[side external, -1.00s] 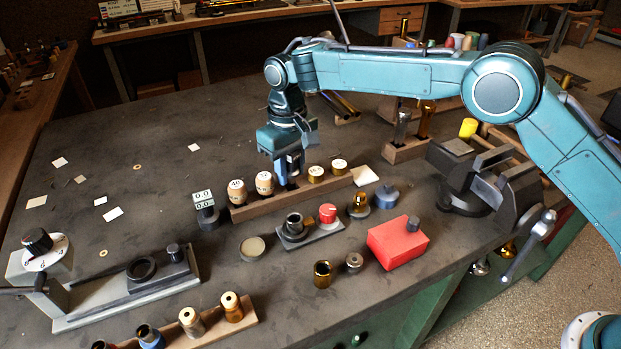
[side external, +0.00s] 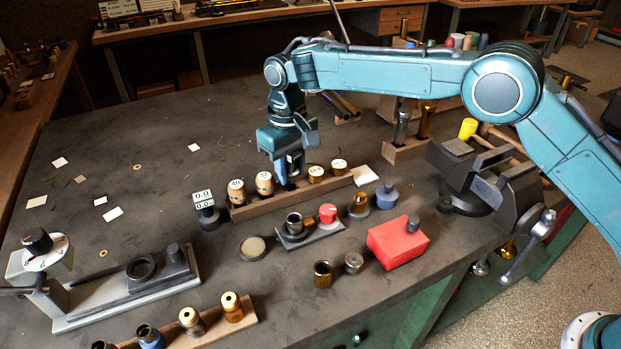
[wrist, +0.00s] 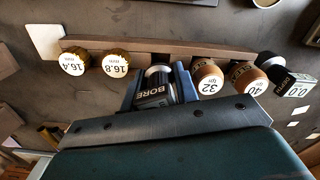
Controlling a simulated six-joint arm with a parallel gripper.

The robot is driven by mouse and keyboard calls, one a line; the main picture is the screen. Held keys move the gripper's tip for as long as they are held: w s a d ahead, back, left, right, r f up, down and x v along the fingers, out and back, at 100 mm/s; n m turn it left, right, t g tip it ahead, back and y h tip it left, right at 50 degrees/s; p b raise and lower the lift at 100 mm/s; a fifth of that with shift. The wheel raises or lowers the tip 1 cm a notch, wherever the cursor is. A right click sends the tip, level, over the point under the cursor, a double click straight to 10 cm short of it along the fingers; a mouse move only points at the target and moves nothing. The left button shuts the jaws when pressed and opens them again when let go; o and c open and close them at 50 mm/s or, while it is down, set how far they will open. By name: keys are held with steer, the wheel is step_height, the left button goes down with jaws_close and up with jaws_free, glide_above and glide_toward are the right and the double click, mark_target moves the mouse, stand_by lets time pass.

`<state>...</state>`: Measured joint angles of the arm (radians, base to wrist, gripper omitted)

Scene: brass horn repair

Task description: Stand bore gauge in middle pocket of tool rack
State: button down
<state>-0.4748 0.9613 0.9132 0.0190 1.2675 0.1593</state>
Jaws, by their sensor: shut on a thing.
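The bore gauge (wrist: 154,88) is a dark block with a white "BORE" label and a round grey part. My gripper (wrist: 160,88) is shut on it, one finger on each side. In the side view my gripper (side external: 290,172) points down over the middle of the wooden tool rack (side external: 262,208). The rack (wrist: 140,46) also shows in the wrist view, with a dark opening beside the gauge's far end. The gauge is between the pieces marked 16.8 and 32. Its lower end is hidden, so I cannot tell whether it is in the pocket.
Brass-topped plugs (side external: 316,174) stand right of my gripper and wooden-topped plugs (side external: 264,183) left. A digital readout (side external: 203,199) stands at the rack's left end. A small fixture with a red knob (side external: 327,213) and a red box (side external: 397,243) are in front. Bench behind is mostly clear.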

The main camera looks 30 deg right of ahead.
steer(key=shift+f, duration=1)
stand_by(0.3)
steer(key=c, duration=1)
jaws_free()
steer(key=shift+f, duration=0.1)
step_height(320, 180, up, 13)
steer(key=shift+f, duration=0.1)
steer(key=shift+r, duration=0.6)
